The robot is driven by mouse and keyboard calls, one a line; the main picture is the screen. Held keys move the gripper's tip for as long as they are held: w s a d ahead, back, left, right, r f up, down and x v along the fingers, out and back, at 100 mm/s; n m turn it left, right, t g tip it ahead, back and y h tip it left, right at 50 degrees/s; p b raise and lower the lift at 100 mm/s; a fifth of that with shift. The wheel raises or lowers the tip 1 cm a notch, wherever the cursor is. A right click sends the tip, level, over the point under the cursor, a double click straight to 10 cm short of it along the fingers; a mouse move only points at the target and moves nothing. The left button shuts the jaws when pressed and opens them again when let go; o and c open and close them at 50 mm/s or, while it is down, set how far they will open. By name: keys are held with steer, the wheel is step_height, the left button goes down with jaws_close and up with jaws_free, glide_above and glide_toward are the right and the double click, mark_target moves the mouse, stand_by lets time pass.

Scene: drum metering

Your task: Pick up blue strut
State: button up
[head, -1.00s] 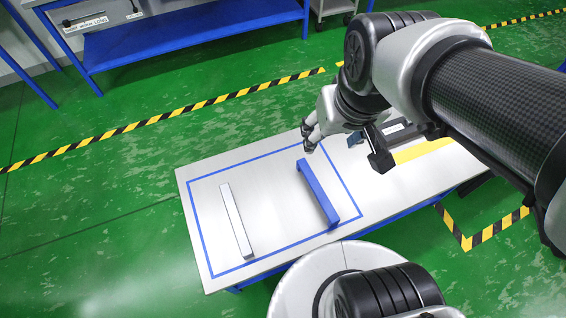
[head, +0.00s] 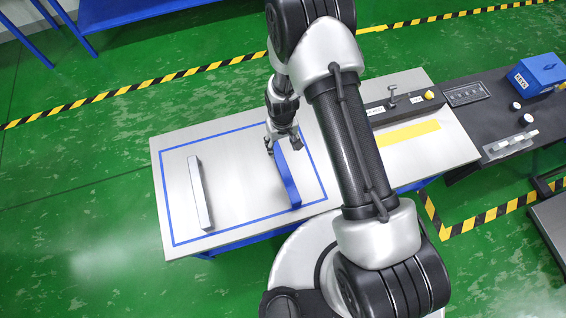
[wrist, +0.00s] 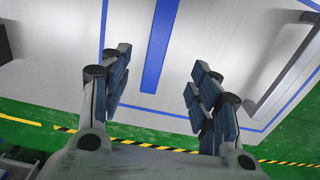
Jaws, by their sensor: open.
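The blue strut (head: 286,178) lies on the light table inside a blue taped outline. In the wrist view the strut (wrist: 159,45) runs lengthwise between my open fingers, with its near end short of the fingertips' middle. My gripper (head: 284,143) is open, over the strut's far end in the head view. In the wrist view both fingers of my gripper (wrist: 155,85) are apart and nothing is between the pads in contact. I cannot tell the exact height of the gripper above the strut.
A grey-white strut (head: 199,192) lies left of the blue one on the table (head: 236,190). To the right are a dark fixture (head: 400,108), a yellow strip (head: 408,134) and a black bench (head: 485,120) with a blue box (head: 540,74). Table space between the struts is clear.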

mark_target(283, 168)
steer(key=f+b, duration=0.1)
steer(key=f, duration=0.3)
steer(key=f+b, duration=0.1)
steer(key=f, duration=0.4)
steer(key=f+b, duration=0.1)
steer(key=f, duration=0.3)
steer(key=shift+s+f, duration=0.25)
steer(key=shift+f, duration=0.1)
steer(key=f+b, duration=0.1)
steer(key=f, duration=0.2)
steer(key=f+b, duration=0.1)
steer(key=f, duration=0.1)
steer(key=shift+s+d+f+b, duration=0.15)
steer(key=shift+s+d+b, duration=0.1)
steer(key=shift+s+b, duration=0.05)
steer(key=shift+c, duration=0.4)
jaws_close()
